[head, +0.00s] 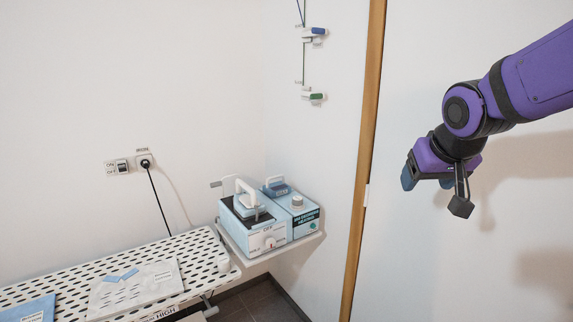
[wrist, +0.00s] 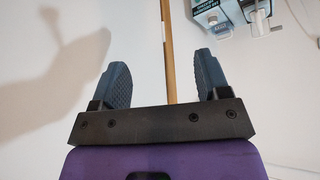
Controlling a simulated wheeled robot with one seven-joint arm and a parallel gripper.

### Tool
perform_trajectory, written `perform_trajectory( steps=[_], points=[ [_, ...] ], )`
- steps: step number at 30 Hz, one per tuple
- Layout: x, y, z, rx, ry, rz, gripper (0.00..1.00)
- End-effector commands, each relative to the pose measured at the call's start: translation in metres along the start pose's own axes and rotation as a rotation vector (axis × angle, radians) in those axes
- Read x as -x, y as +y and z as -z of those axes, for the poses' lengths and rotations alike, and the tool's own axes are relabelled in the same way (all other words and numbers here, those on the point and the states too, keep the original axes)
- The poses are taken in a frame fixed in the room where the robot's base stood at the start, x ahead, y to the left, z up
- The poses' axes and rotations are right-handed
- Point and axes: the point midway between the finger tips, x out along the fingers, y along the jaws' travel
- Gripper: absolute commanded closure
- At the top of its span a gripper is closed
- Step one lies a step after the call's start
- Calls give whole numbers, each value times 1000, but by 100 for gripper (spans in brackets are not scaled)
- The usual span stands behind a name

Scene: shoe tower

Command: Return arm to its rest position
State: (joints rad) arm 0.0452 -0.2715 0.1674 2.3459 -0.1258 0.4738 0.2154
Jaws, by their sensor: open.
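My gripper (head: 434,190) is at the right of the head view, held in the air in front of a white wall panel, at the end of my purple arm. It points downward there. In the wrist view its two dark blue finger pads (wrist: 163,85) stand wide apart. Nothing is between them. It touches nothing that I can see.
A perforated white table (head: 205,255) stands at the lower left with flat packets (head: 135,288) on it. Light blue devices (head: 268,220) sit on a wall shelf. A wooden strip (head: 364,170) edges the wall panel. The air around my gripper is clear.

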Motion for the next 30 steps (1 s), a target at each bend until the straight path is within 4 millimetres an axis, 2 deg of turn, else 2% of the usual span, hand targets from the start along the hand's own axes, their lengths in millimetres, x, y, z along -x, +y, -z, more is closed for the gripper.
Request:
perform_trajectory(
  steps=[1, 3, 9, 16, 21, 30],
  points=[
    [16, 6, -11, -2, -3, -9, 31],
    [34, 14, -28, -5, -22, -17, 31],
    [80, 30, -80, -14, -72, -17, 31],
    [113, 40, -133, -20, -119, 14, 31],
    [122, 42, -151, -19, -137, 30, 31],
    [123, 42, -153, -18, -140, 33, 31]
  ],
)
